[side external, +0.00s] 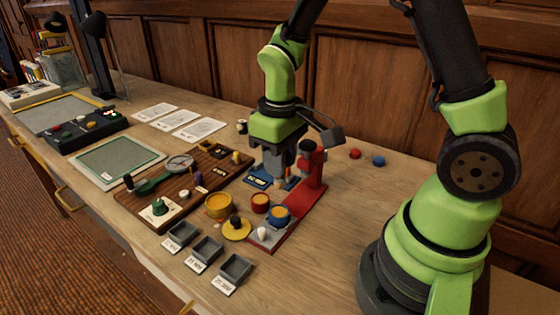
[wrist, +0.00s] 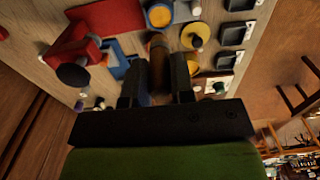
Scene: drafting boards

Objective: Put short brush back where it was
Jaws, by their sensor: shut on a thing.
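My gripper (side external: 283,172) points down over the right part of the bench, beside the red stand (side external: 313,180). In the wrist view its two dark fingers (wrist: 156,82) are shut on a brown, rod-like thing, which I take to be the short brush (wrist: 157,58). The brush's lower end and bristles are not clear. A blue holder (side external: 292,184) shows just below the fingers; blue parts also show left of the fingers in the wrist view (wrist: 118,62). I cannot tell whether the brush touches it.
Yellow, red and blue pots (side external: 218,206) stand in front of my gripper, with a yellow disc with a dark knob (side external: 237,228). Labelled grey trays (side external: 206,250) line the front edge. A brown board (side external: 150,200) lies left. Bench right of the red stand is mostly clear.

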